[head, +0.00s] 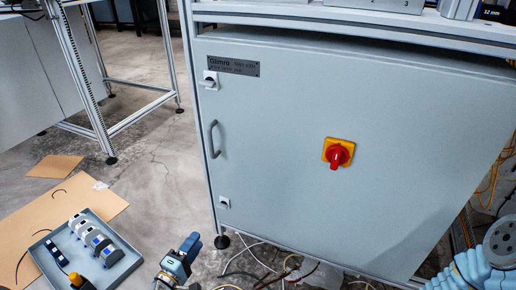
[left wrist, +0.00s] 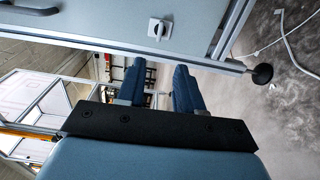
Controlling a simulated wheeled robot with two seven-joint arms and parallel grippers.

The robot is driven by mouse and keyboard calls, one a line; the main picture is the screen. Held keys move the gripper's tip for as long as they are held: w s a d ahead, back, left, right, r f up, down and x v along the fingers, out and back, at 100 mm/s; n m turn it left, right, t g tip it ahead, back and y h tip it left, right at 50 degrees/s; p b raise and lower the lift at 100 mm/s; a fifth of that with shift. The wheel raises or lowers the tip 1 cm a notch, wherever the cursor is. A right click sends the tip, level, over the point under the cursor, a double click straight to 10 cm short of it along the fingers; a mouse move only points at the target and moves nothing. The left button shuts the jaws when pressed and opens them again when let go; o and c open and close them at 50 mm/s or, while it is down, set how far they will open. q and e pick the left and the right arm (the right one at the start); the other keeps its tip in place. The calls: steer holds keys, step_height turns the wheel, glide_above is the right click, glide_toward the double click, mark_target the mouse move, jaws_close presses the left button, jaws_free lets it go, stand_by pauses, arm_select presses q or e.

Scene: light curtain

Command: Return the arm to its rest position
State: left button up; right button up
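My left gripper (head: 188,245) is low in the head view, left of the grey cabinet's lower left corner and apart from the cabinet as far as I can tell. In the left wrist view (left wrist: 161,80) its two blue fingers stand apart with a gap and nothing between them. My right arm (head: 468,272) shows at the lower right of the head view, in front of the cabinet's right side. The right gripper is outside the view.
The grey cabinet (head: 285,140) has a red rotary switch (head: 338,154) and a door handle (head: 214,139). A grey tray (head: 122,268) with several modules lies on cardboard (head: 48,212) at lower left. Cables (head: 258,262) lie under the cabinet. Open floor (head: 165,165) is left of it.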

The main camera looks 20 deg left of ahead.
arm_select(q)
steer(key=w+d+f+m+g+h+p, duration=0.1)
steer(key=d+f+m+g+h+p, duration=0.15)
steer(key=d, duration=0.45)
steer(key=d+f+m+g+h+p, duration=0.2)
steer(key=d+m+g+h, duration=0.15)
steer(key=d, duration=0.35)
steer(key=s+d+f+m+g+y+p, duration=0.1)
steer(key=s+d+m+g+y+p, duration=0.2)
steer(key=s+d+m+g+p, duration=0.2)
steer(key=shift+s+d+f+m+g, duration=0.3)
steer(key=shift+s+d+m+g, duration=1.35)
steer(key=shift+m+g, duration=1.05)
steer(key=shift+n+g, duration=0.4)
